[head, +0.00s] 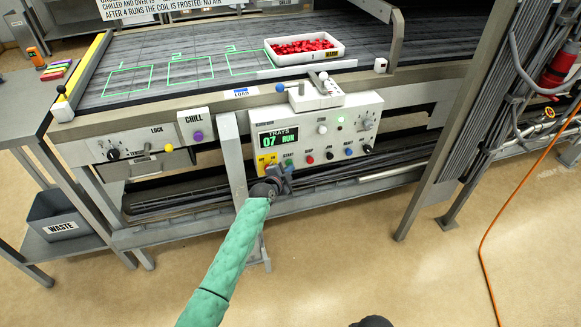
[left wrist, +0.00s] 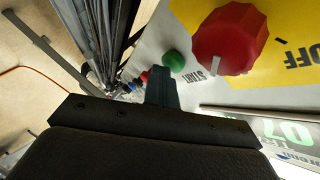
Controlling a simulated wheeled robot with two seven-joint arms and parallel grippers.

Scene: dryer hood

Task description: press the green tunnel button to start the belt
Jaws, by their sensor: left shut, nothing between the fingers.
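The control panel (head: 365,112) has a display reading "TRAYS 07 RUN" (head: 280,138). Its green button (left wrist: 174,62), labelled START, shows in the left wrist view. In the left wrist view the shut fingertips (left wrist: 160,72) are right beside the green button. I cannot tell whether they touch it.
A red knob (left wrist: 230,40) on a yellow plate is close to the green button. Red, black and blue controls continue along the panel. A grey post (head: 233,160) stands just left of my gripper. A white tray of red pieces (head: 340,50) sits on the belt above.

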